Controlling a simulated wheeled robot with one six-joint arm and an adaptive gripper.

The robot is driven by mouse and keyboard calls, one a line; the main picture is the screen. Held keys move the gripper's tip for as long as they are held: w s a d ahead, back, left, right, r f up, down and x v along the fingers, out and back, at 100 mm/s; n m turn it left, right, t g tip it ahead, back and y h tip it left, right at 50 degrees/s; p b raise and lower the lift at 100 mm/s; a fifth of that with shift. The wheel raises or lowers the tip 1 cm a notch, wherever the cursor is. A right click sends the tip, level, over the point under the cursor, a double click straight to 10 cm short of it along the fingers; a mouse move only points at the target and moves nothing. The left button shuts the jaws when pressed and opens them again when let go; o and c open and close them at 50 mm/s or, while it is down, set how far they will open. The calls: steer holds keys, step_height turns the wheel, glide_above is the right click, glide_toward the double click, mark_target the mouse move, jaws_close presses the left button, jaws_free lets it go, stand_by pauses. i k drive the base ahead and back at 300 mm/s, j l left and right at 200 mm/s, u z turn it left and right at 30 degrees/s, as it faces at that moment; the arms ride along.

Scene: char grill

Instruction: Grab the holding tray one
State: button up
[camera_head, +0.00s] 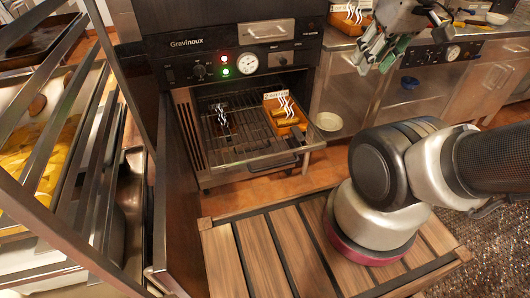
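An orange tray (270,105) with food in it and a small label on its rim sits on the right side of the pulled-out grill rack. A second orange tray (338,22) with a label stands on the counter behind, at the top. The labels are too small to read, so I cannot tell which tray is number one. My gripper (378,55) is at the upper right, above and to the right of the tray on the rack. Its fingers point down and look apart, with nothing between them. It touches neither tray.
The grill rack (238,140) sticks out of the open black oven (245,75), with a dark utensil-like item at its left. A white bowl (328,121) is to its right. A metal tray rack (75,130) fills the left side. A slatted wooden surface (265,255) lies in front.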

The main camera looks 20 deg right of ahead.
mark_target(339, 12)
steer(key=i+l, duration=0.15)
steer(key=l, duration=0.25)
steer(key=i+l, duration=0.15)
steer(key=l, duration=0.2)
steer(key=i+l, duration=0.15)
steer(key=l, duration=0.25)
steer(key=i+l, duration=0.15)
steer(key=l, duration=0.2)
steer(key=i+l, duration=0.2)
steer(key=l, duration=0.2)
steer(key=i+l, duration=0.15)
steer(key=l, duration=0.2)
steer(key=i+l, duration=0.15)
steer(key=l, duration=0.25)
steer(key=i+l, duration=0.15)
steer(key=l, duration=0.25)
